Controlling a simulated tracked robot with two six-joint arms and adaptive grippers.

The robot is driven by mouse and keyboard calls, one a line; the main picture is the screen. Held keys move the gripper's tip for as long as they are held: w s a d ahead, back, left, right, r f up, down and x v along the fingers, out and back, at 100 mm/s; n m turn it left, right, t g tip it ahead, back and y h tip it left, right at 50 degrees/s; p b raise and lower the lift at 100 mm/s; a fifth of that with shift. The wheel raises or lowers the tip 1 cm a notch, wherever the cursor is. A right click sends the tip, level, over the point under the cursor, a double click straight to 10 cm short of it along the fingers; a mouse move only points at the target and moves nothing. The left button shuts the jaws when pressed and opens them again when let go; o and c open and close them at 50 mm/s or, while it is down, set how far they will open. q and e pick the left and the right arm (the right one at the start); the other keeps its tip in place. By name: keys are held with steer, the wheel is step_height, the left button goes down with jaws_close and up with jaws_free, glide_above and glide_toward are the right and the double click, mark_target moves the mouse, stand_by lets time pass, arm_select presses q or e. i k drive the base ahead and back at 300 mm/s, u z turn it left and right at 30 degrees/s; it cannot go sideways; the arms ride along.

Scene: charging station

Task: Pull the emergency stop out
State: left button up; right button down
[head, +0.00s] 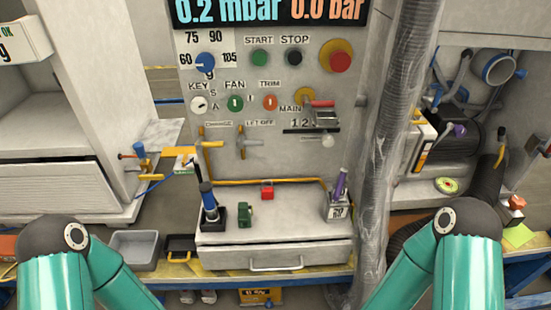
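The emergency stop is a red mushroom button (340,61) on a round yellow plate (327,50). It sits at the upper right of the grey control panel (215,80), right of the black STOP button (295,57). I cannot tell from this view whether the red button is pressed in or out. Nothing touches it. My two teal arms show at the lower left and lower right, both well below the panel. Neither gripper is in view.
A clear ribbed hose (392,130) hangs right of the panel. A blue knob (206,62) and a red-handled main switch (320,104) are on the panel. A shelf (290,225) with tools and a drawer (275,256) juts out below. The space before the button looks clear.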

mark_target(339, 61)
steer(key=k, duration=1.15)
steer(key=u, duration=0.4)
steer(key=i, duration=1.6)
steer(key=z, duration=0.75)
